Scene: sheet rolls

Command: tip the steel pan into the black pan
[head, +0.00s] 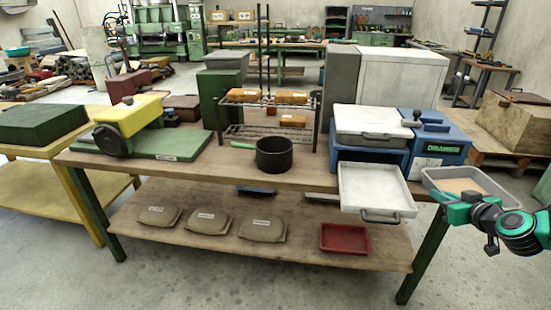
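The black pan (274,160) is a deep round pot standing upright on the wooden tabletop. A green handle (243,146) sticks out to its left. Its inside looks dark, and I cannot tell whether it holds anything. The steel pan (431,181) is a grey, shallow, rectangular vessel at the right, by the table's right end, with tan matter inside. It looks about level. My gripper (457,197) is at the near edge of the steel pan and appears shut on it. The exact grip is partly hidden by the green gripper parts.
Just right of the black pan stands a blue drawer unit (436,150) with its white drawer (375,190) pulled out. A wire rack (262,125) with orange-brown packs stands behind the pan. A yellow machine (130,120) is at left. Bare tabletop (215,172) lies left of the pan.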

